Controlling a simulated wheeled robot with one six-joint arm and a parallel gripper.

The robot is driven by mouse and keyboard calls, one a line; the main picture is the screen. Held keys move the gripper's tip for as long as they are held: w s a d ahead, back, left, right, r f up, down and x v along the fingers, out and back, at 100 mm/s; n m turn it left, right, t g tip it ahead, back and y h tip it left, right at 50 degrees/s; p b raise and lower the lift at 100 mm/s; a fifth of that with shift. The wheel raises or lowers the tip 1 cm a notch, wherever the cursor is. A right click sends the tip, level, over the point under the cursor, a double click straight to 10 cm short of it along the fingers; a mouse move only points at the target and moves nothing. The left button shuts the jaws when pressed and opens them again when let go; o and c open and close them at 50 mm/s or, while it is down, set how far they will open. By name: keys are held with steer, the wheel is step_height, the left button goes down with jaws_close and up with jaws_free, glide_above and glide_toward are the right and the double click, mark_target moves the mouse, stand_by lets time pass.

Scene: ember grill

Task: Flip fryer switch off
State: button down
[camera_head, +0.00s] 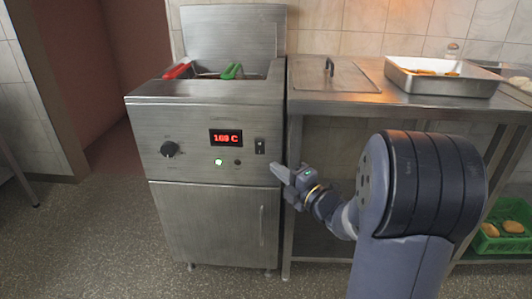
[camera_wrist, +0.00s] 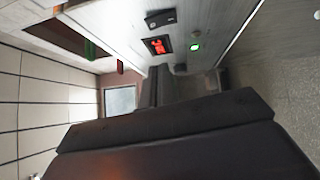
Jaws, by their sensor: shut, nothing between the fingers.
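The steel fryer (camera_head: 165,110) stands left of centre in the head view. Its black rocker switch (camera_head: 260,146) is on the front panel, right of the red display (camera_head: 226,138) reading about 169 C. A small light (camera_head: 218,162) below the display glows green-white. My gripper (camera_head: 278,172) is shut and empty, its tip just below and right of the switch; I cannot tell whether it touches the panel. In the wrist view the switch (camera_wrist: 160,19) shows at top centre, apart from the dark gripper body (camera_wrist: 170,130), beside the display (camera_wrist: 157,45) and lit green light (camera_wrist: 195,46).
A dark knob (camera_head: 170,149) sits on the panel's left. Baskets with red (camera_head: 177,71) and green (camera_head: 231,71) handles rest in the fryer. A steel counter (camera_head: 350,103) with a food tray (camera_head: 440,87) adjoins on the right. A green crate (camera_head: 505,240) sits low right.

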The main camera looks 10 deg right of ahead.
mark_target(257, 144)
steer(key=w, duration=0.2)
steer(key=w+a+b, duration=0.1)
steer(key=w, duration=0.5)
steer(key=shift+a+r, duration=0.35)
steer(key=shift+r, duration=0.05)
steer(key=shift+w+d+r, duration=0.1)
steer(key=shift+w+d, duration=0.05)
steer(key=shift+w, duration=0.3)
steer(key=shift+w+b, duration=0.1)
steer(key=shift+b, duration=0.2)
steer(key=shift+r, duration=0.1)
